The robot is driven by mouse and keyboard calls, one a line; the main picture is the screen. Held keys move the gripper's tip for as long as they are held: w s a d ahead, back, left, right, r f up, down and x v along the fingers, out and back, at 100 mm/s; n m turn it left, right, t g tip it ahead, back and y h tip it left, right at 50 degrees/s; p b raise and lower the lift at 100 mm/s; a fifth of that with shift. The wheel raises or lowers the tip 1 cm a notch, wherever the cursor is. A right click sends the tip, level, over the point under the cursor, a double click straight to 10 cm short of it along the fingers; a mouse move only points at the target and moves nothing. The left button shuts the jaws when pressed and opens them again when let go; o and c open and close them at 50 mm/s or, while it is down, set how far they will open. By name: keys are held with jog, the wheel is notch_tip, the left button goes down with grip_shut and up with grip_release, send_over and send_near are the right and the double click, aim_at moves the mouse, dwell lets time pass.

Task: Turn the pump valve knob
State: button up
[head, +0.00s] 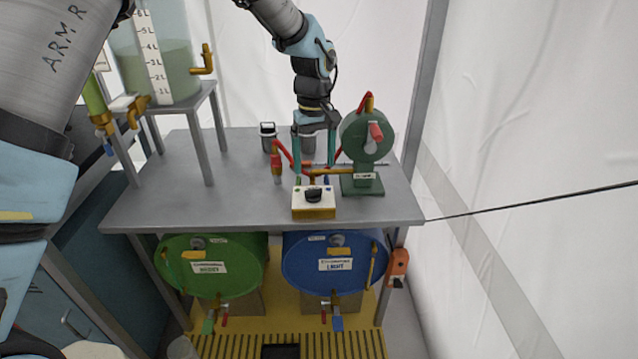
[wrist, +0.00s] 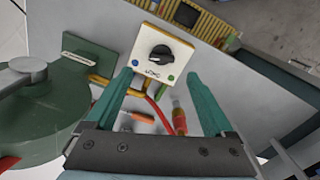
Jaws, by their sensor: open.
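The black pump valve knob (head: 313,194) sits on a small white-topped box with yellow sides (head: 316,212), near the front edge of the grey table. In the wrist view, the knob (wrist: 160,54) is on the white face (wrist: 181,52), with a green and a blue dot beside it. My gripper (head: 314,170) points down over the table behind the box, fingers spread. In the wrist view, its teal fingertips (wrist: 159,78) are open and empty; the knob appears just beyond them, roughly centred between them. The fingers do not appear to touch the knob.
A green pump (head: 364,138) with a red handle stands right of the box. A red-and-yellow valve (head: 277,165) and pipes are to the left. Green (head: 215,273) and blue (head: 320,278) barrels lie under the table (head: 165,200). A clear tank (head: 172,60) stands back left.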

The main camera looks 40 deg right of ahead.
aim_at(313, 189)
notch_tip(313, 189, down, 8)
jog(key=shift+w+a+r+p, duration=0.1)
jog(key=shift+r+p, duration=0.1)
jog(key=shift+p, duration=0.6)
jog(key=c, duration=1.4)
